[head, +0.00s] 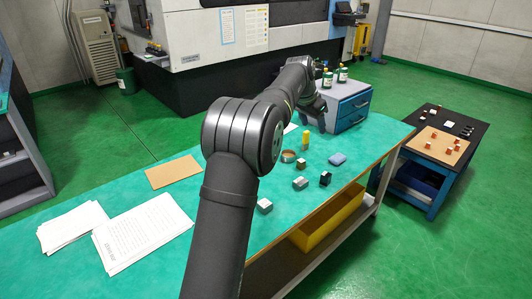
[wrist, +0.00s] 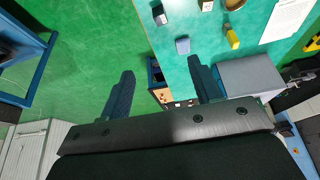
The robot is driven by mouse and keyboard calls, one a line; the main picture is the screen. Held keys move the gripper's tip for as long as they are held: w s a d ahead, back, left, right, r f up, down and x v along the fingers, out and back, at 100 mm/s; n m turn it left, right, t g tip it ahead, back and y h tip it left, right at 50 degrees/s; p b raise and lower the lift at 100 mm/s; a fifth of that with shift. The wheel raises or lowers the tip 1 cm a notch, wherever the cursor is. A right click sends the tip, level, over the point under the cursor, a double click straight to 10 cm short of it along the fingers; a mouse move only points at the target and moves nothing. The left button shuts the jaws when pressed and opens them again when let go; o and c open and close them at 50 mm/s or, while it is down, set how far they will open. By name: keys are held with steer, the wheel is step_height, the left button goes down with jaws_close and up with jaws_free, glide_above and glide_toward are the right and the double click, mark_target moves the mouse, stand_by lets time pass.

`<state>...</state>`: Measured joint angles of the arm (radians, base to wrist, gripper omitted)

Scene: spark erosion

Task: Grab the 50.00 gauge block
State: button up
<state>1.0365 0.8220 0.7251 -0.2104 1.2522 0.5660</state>
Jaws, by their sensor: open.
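No size marking is readable, so I cannot tell which is the 50.00 gauge block.
The drawer cabinet (head: 350,105) stands at the bench's far end. Papers (head: 140,234) and a brown board (head: 173,172) lie left. A side cart (head: 405,180) stands right.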

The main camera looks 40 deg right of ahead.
steer(key=w+f+m+t, duration=0.4)
steer(key=w+f+m, duration=0.25)
steer(key=f, duration=0.25)
steer(key=m+g+h, duration=0.2)
steer(key=m+h, duration=0.7)
steer(key=m, duration=1.9)
glide_toward(324, 177)
steer(key=x, duration=0.4)
steer(key=r+x, duration=0.1)
steer(key=x, duration=0.1)
steer(key=shift+s+d, duration=0.1)
steer(key=shift+d, duration=0.3)
steer(key=shift+n, duration=0.25)
steer(key=shift+a+f+x, duration=0.1)
steer(key=shift+f+x, duration=0.05)
steer(key=shift+x, duration=0.7)
steer(key=shift+a+f+x, duration=0.1)
steer(key=shift+f+x, duration=0.05)
steer(key=shift+x, duration=0.75)
steer(key=shift+f+x, duration=0.2)
steer(key=shift+x, duration=0.65)
jaws_close()
